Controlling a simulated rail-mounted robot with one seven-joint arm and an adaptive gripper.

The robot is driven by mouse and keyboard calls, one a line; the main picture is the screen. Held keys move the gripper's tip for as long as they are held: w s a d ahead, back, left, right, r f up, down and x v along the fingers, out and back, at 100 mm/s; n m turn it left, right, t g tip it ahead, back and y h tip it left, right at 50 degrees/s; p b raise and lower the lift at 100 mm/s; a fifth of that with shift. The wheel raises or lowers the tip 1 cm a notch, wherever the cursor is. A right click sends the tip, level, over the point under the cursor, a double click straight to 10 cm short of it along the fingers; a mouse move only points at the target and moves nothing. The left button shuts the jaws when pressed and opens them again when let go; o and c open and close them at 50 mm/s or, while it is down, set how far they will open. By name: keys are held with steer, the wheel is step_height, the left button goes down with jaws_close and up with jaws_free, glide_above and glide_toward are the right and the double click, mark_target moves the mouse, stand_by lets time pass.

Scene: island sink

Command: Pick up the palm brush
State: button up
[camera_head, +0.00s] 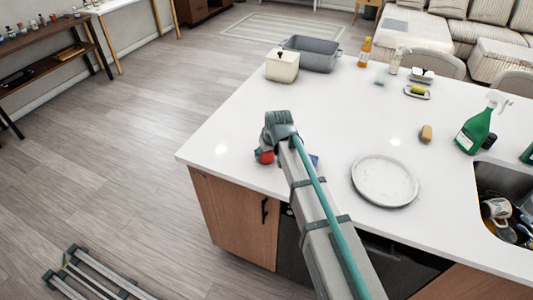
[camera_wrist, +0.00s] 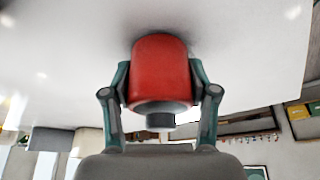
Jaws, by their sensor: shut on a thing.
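In the wrist view my gripper (camera_wrist: 160,82) is shut on a red, cylinder-like thing (camera_wrist: 160,62) with a grey rim and a short dark knob. One finger presses on each side of it. Its far end is against or very close to the white countertop; I cannot tell which. In the head view the red thing (camera_head: 265,156) shows partly beside my wrist, near the counter's left front edge; my fingers are mostly hidden there. I cannot tell for certain that it is the palm brush.
A white round plate (camera_head: 384,181) lies right of my arm. The sink (camera_head: 507,184) holds dishes at the right, near a green spray bottle (camera_head: 476,131). A lidded cream container (camera_head: 282,66) and grey basin (camera_head: 312,53) stand at the back. The counter's middle is clear.

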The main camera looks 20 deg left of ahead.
steer(key=shift+r, duration=0.4)
steer(key=shift+r+b, duration=0.45)
steer(key=shift+r, duration=0.45)
steer(key=s+d+r+b, duration=0.3)
steer(key=s+r+b, duration=0.1)
steer(key=s+r, duration=0.6)
steer(key=s, duration=0.3)
steer(key=shift+s+d+r+b, duration=0.15)
steer(key=shift+s+d+b, duration=0.05)
steer(key=shift+s+b, duration=0.1)
